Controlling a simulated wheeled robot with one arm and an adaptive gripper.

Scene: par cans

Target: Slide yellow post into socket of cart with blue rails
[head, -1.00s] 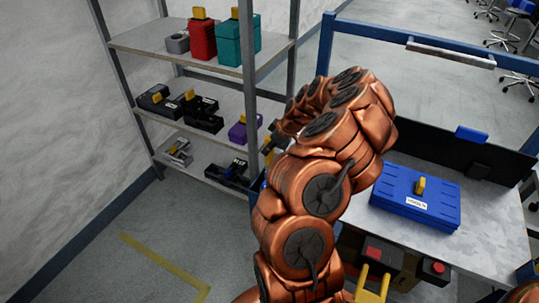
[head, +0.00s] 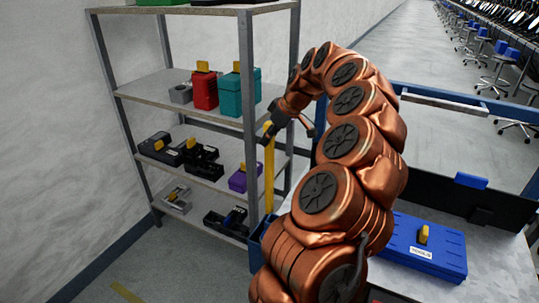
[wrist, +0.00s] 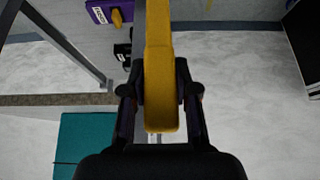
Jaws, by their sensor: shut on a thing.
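My gripper (head: 288,130) is shut on the yellow post (head: 268,170), beside the right front upright of the shelf. The post hangs roughly upright, its lower end close to a blue box-like part (head: 262,246). I cannot tell whether they touch or whether this part is the socket. In the wrist view the post (wrist: 160,65) runs between the fingers of my gripper (wrist: 162,95). The cart with blue rails (head: 445,98) stands at the right. My arm hides much of its near left side.
A grey shelf (head: 170,90) with several tool cases stands left, very near the post. A blue toolbox (head: 425,247) lies on the cart's grey top, by a black panel (head: 430,190). Open floor lies at the lower left.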

